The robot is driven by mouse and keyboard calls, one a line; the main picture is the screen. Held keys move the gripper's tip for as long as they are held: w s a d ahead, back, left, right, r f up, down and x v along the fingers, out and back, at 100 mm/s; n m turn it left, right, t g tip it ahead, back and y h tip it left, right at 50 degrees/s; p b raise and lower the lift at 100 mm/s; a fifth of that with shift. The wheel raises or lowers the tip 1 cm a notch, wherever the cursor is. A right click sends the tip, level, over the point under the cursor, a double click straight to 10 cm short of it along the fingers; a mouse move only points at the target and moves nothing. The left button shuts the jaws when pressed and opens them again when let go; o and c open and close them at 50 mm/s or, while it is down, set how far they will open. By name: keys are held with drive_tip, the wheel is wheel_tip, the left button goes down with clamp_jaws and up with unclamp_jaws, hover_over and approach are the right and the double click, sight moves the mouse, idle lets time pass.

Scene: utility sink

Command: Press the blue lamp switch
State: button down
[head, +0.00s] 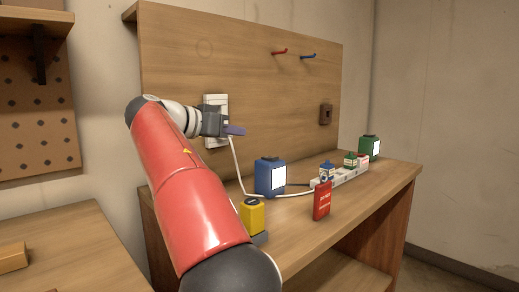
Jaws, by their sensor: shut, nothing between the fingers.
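A blue box-shaped lamp (266,177) with a white panel stands on the bench, with cords near its base. A white strip (345,178) lies to its right on the bench. It carries a small blue block (326,172) with a white face, and a green block (350,160) and a red-and-white block (363,160) further back. I cannot tell for sure which part is the blue lamp's switch. My gripper (240,130) is shut and empty. It is in front of the back panel, above and left of the blue lamp, apart from the strip, pointing right.
A green lamp (370,147) stands at the far end. A white wall plate (215,102) is behind my gripper. Red and blue hooks (308,56) stick out higher up.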

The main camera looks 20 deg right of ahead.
drive_tip(key=shift+s, duration=0.15)
drive_tip(key=shift+d, duration=0.1)
hover_over(266, 162)
drive_tip(key=a, duration=0.1)
wheel_tip(266, 162, down, 2)
drive_tip(key=f+b, duration=0.1)
drive_tip(key=d+f+b, duration=0.1)
drive_tip(key=f, duration=0.1)
drive_tip(key=shift+f+b, duration=0.7)
drive_tip(key=shift+b, duration=0.25)
